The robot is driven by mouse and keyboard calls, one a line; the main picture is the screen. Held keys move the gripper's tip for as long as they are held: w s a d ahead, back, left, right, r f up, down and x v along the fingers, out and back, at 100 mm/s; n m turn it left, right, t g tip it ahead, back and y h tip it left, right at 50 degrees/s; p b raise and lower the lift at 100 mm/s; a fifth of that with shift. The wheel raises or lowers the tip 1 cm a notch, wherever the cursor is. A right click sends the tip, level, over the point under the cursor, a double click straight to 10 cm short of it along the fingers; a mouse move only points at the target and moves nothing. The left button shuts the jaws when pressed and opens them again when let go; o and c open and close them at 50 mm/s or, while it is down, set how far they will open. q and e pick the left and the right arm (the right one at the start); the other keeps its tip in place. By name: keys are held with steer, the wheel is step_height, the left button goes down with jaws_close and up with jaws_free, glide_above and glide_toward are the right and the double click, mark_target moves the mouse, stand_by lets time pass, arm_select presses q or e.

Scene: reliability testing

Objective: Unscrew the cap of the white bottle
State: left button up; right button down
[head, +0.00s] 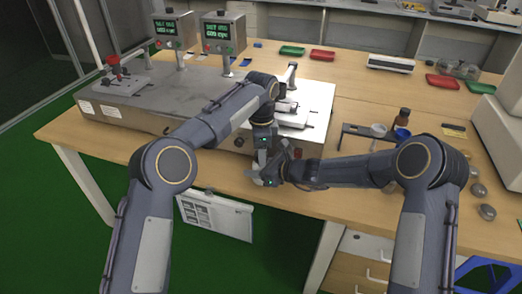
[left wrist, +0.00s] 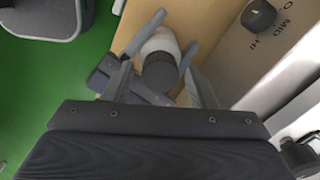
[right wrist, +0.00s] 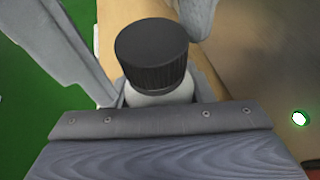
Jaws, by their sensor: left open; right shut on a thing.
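The white bottle (right wrist: 160,97) has a ribbed black cap (right wrist: 152,55) on its top. My right gripper (head: 272,175) is shut on the bottle's white body, below the cap. In the left wrist view the white body (left wrist: 160,42) and the dark cap (left wrist: 160,73) lie between my left gripper's fingers. My left gripper (head: 262,160) is open, with one finger on either side of the cap; I cannot tell whether they touch it. In the head view the two grippers meet at the table's front edge and largely hide the bottle.
A grey machine (head: 150,95) with two displays fills the table's left side, close behind my grippers. A brown bottle (head: 402,117) and a black rack (head: 365,132) stand to the right. Red and green trays (head: 322,55) lie further back. A white panel (head: 215,215) hangs below the edge.

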arm_select(q)
steer(key=shift+c, duration=0.2)
steer(key=c, duration=0.9)
steer(key=n, duration=0.3)
steer(key=shift+n, duration=0.3)
steer(key=shift+c, duration=0.2)
steer(key=o, duration=1.1)
steer(key=shift+c, duration=0.2)
steer(key=shift+r, duration=0.1)
